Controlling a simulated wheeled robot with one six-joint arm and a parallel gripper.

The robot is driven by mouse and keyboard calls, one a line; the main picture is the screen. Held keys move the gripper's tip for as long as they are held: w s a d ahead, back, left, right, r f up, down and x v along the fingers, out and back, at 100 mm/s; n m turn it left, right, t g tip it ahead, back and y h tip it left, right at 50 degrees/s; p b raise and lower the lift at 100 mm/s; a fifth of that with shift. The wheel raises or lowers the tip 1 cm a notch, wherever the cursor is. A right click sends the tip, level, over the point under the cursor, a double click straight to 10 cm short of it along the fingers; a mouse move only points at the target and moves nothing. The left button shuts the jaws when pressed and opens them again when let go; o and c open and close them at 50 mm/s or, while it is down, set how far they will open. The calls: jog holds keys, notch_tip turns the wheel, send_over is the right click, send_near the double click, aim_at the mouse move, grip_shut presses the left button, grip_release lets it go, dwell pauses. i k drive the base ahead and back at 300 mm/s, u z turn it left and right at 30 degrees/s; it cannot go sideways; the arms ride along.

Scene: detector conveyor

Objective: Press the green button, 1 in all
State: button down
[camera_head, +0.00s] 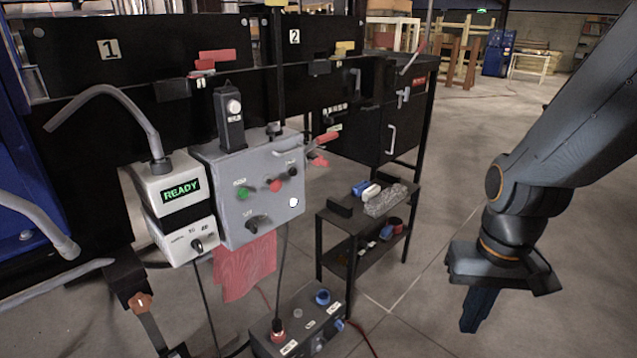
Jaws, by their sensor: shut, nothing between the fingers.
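The green button (243,193) is on the front face of a grey control box (228,226) left of centre. A red button (275,186) sits to its right on the same face, then a small black knob (293,171). A black knob sits below. My gripper (478,312) hangs at the right, pointing down over the floor, shut and empty. It is well to the right of the control box and apart from it. Nothing hides the green button.
A white unit with a lit READY display (181,190) stands left of the control box. A black two-shelf stand (340,222) with small items is between the box and my gripper. A dark box with blue knobs (300,318) sits low in front. The floor at right is clear.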

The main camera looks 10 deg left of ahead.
aim_at(243, 193)
jog(key=z, duration=2.25)
jog(key=k, duration=1.65)
jog(key=u, duration=2.25)
